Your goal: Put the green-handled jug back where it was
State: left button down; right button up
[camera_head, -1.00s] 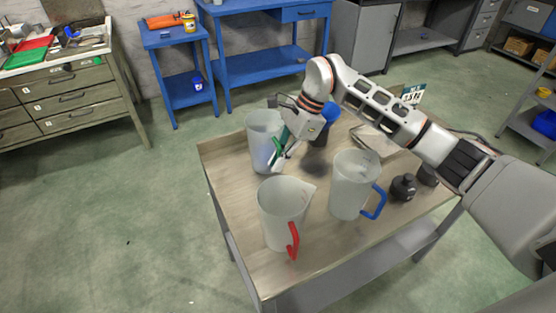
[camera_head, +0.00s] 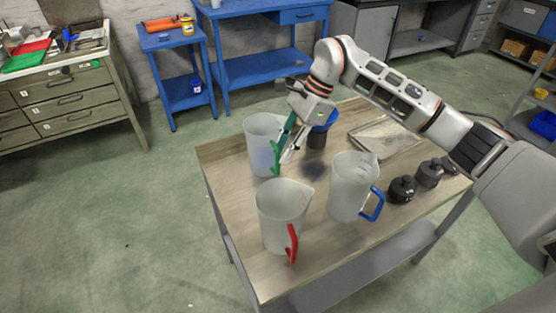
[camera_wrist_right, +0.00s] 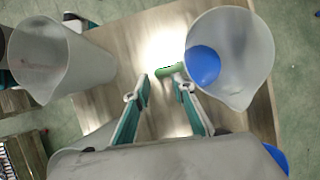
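The translucent jug with the green handle (camera_head: 258,142) stands upright at the far left of the table, its handle facing my right gripper. It also shows in the right wrist view (camera_wrist_right: 248,60), with something round and blue inside. My right gripper (camera_head: 286,154) is open just right of the handle. In the right wrist view its fingertips (camera_wrist_right: 162,82) are spread, and the green handle shows ahead of them, close to the right fingertip. Teal-and-white parts at the wrist view's left edge look like my left gripper, partly hidden by another jug; its opening is unclear.
A red-handled jug (camera_head: 282,212) stands at the front, and a blue-handled jug (camera_head: 350,185) in the middle. A dark cup with a blue top (camera_head: 318,138) is behind my right gripper. A metal tray (camera_head: 385,137) and dark weights (camera_head: 402,189) are on the right. The front-right tabletop is clear.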

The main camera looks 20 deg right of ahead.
jog(key=v, duration=0.7)
